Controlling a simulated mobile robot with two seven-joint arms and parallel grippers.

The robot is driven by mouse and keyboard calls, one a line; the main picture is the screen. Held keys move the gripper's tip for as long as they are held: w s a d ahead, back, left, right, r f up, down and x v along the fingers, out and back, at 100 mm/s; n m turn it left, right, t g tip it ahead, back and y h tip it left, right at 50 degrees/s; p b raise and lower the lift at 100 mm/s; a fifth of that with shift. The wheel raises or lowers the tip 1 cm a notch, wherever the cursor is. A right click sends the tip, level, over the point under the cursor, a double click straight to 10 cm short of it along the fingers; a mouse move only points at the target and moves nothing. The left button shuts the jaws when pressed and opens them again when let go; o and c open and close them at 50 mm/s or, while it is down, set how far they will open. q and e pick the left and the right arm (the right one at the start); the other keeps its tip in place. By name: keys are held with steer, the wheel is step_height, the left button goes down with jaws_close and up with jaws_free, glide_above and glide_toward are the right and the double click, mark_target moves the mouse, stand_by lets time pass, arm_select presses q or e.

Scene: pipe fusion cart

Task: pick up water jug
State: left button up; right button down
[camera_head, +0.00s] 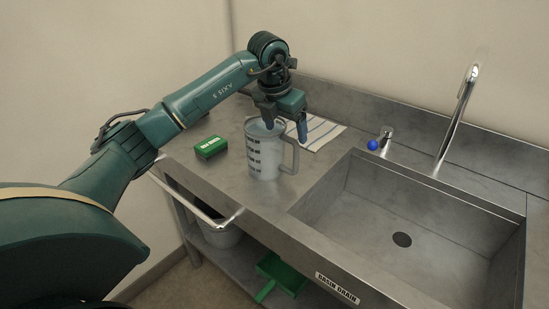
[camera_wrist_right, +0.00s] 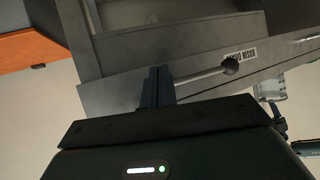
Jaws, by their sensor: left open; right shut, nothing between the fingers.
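The water jug (camera_head: 264,160) is a translucent pitcher with dark measuring marks. It stands upright on the metal counter left of the basin, its handle toward the right in the head view. My left gripper (camera_head: 285,126) is open above the jug. One finger is at the jug's rim and the other hangs to the right, near the top of the handle. I cannot tell whether either finger touches the jug. My right gripper (camera_wrist_right: 158,76) is shut and empty in the right wrist view, with the cart front behind it and away from the jug.
A green box (camera_head: 210,147) lies left of the jug, and a striped cloth (camera_head: 322,132) lies behind it. The sink basin (camera_head: 400,205), faucet (camera_head: 459,115) and blue-knobbed tap (camera_head: 373,145) are to the right. A rail (camera_head: 195,203) runs along the front edge. A bucket (camera_head: 220,236) and green dustpan (camera_head: 283,273) sit below.

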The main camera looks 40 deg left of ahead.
mark_target(290, 137)
arm_select(q)
steer(key=x, duration=0.4)
steer(key=p+x, duration=0.1)
steer(key=x, duration=0.1)
steer(key=shift+d+f, duration=0.3)
steer(key=shift+d, duration=0.05)
steer(key=shift+r, duration=0.1)
jaws_close()
stand_by(0.5)
steer(key=shift+w+r, duration=0.15)
